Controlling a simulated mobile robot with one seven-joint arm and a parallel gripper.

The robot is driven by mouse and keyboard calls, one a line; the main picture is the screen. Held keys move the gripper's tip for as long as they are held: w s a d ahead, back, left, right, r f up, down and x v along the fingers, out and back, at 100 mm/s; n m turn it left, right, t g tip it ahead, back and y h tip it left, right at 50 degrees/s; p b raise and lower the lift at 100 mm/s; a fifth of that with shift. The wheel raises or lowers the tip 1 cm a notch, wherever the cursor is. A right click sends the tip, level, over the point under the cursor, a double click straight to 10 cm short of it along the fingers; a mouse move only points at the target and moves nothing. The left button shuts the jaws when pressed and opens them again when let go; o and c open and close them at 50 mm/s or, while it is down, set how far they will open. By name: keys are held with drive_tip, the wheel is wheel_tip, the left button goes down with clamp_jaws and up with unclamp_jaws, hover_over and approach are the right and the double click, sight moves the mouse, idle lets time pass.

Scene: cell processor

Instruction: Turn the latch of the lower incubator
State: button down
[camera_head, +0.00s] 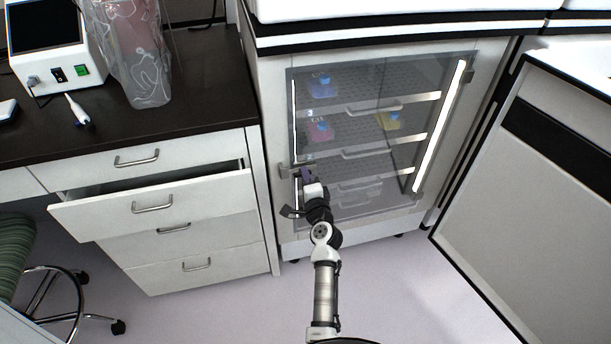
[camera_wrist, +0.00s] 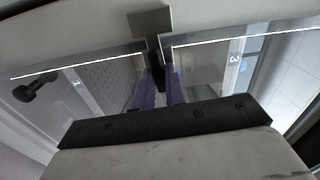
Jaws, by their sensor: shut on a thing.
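The lower incubator (camera_head: 268,110) is a white cabinet with a see-through door (camera_head: 350,125) that looks shut. Its latch (camera_head: 286,171) is a grey piece at the left edge of the door. In the wrist view the latch (camera_wrist: 150,22) shows as a grey plate with a dark bar running down from it. My gripper (camera_head: 305,175) is at the latch, with its purple fingers either side of the dark bar. The fingers also show in the wrist view (camera_wrist: 160,92), shut on the latch. My gripper hides part of the latch in the head view.
Left of the incubator, a drawer (camera_head: 155,208) stands partly open under a dark counter (camera_head: 190,95). A grey panel (camera_head: 540,190) stands at the right. The floor (camera_head: 420,290) in front is clear.

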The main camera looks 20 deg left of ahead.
drive_tip(key=shift+m, duration=0.4)
drive_tip(key=c, duration=1.4)
unclamp_jaws()
drive_tip(key=shift+c, duration=0.2)
drive_tip(key=b+v, duration=0.3)
drive_tip(key=v, duration=1.1)
